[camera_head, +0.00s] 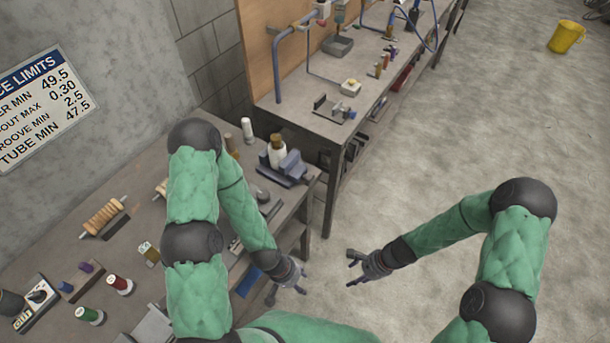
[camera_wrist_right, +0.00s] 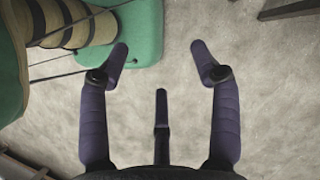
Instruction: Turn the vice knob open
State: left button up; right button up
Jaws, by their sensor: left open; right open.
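The vice's knob is too small to make out. My left gripper (camera_head: 298,282) hangs off the bench's right edge, lower in the picture than the vice and apart from it, open and empty. My right gripper (camera_head: 352,264) is over the floor to the right of the bench, open and empty.
A second bench (camera_head: 310,117) stands behind. A yellow bucket (camera_head: 566,37) is far right. The floor between is clear.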

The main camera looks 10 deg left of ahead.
jog(key=w+a+r+m+y+p, duration=0.2)
jog(key=w+a+r+m+y, duration=0.1)
jog(key=w+a+r+m, duration=0.3)
jog(key=m+t+y+p, duration=0.2)
jog(key=m+t+y, duration=0.2)
jog(key=m+y, duration=0.3)
send_near(313, 178)
jog(key=shift+m+h, duration=0.4)
jog(key=shift+h, duration=0.2)
jog(key=x, duration=0.6)
jog(key=b+x, duration=0.1)
jog(key=x, duration=0.3)
jog(key=shift+r, duration=0.35)
jog(key=shift+r, duration=0.1)
jog(key=c, duration=1.1)
